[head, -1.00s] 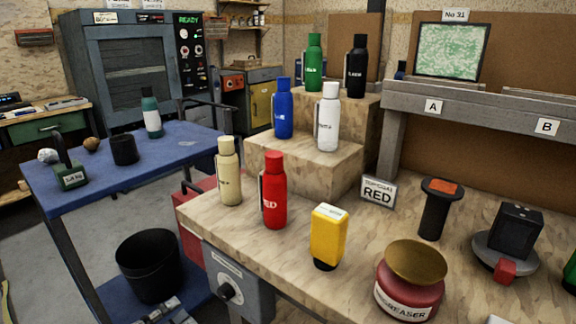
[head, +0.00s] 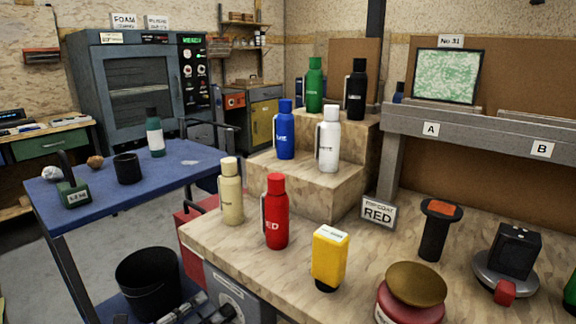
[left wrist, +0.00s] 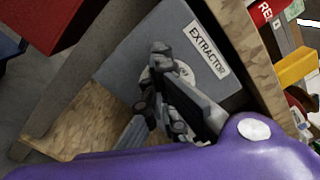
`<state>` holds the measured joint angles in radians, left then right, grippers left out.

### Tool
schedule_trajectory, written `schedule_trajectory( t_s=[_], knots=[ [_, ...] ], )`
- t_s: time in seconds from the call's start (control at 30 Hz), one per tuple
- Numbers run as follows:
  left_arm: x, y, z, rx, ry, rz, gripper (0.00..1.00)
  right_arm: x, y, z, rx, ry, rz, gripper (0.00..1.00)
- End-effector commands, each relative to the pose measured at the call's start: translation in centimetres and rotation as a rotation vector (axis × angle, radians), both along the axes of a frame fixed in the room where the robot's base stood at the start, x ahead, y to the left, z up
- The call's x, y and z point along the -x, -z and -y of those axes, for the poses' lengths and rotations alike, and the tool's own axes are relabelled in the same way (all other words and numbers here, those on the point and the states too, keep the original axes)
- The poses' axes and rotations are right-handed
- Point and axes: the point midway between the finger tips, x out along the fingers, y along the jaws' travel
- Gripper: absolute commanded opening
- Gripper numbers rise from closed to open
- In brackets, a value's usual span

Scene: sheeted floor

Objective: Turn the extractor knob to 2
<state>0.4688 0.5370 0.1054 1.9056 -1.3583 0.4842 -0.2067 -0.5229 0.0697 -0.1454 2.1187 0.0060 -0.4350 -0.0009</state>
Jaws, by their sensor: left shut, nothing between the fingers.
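The grey extractor box (left wrist: 128,62) hangs below the front edge of the wooden bench; its white EXTRACTOR label (left wrist: 208,49) shows in the left wrist view. Behind my fingers is a round pale dial plate (left wrist: 186,72). The knob is hidden by my gripper, so its setting cannot be read. My left gripper (left wrist: 160,50) is shut, its tips in front of the dial; I cannot tell whether they touch the knob. In the head view the left gripper (head: 222,312) is at the bottom edge, in front of the box (head: 238,292). My right gripper is not in view.
Bottles, including a red one (head: 276,212) and a cream one (head: 230,190), stand on the bench near its front edge. A yellow container (head: 329,256) stands to the right. A black bin (head: 147,278) is left of the gripper, by the blue table (head: 190,160).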

Motion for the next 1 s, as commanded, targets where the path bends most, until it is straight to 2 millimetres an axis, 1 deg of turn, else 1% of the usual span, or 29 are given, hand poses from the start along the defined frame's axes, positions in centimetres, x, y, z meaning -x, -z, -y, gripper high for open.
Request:
schedule_trajectory(
  t_s=[0.33, 1.0],
  knots=[
    [-0.27, 0.0, 0.18, 0.0, -0.003, 0.003, 0.0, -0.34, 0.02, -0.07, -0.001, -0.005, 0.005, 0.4],
    [0.02, 0.15, 0.66, -0.002, 0.001, 0.002, 0.0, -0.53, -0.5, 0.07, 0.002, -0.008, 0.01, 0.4]
  ],
)
